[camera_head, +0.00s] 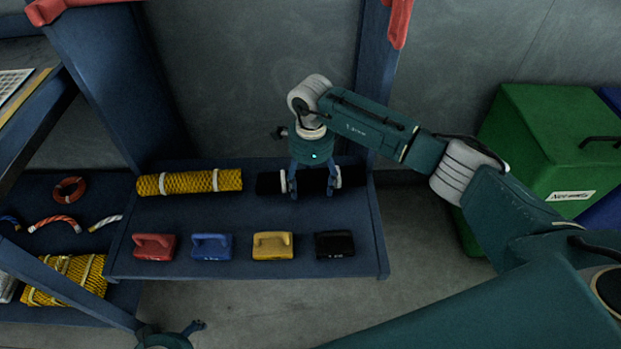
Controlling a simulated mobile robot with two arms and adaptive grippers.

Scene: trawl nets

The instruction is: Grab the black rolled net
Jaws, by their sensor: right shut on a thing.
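The black rolled net (268,183) lies lengthwise at the back right of the blue shelf, with a pale band near each end. My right gripper (312,193) reaches down over it from above. Its fingers straddle the middle of the roll and are shut on it. The gripper body hides part of the roll's top. I cannot tell whether the roll is lifted off the shelf. Part of my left gripper (190,328) shows at the bottom edge, away from the shelf; its fingers are not clear.
A yellow rolled net (190,182) lies left of the black one on the blue shelf (230,267). Red (154,247), blue (211,247), yellow (272,245) and black (334,245) handled blocks stand in front. A blue post rises behind. A green bin (545,150) stands right.

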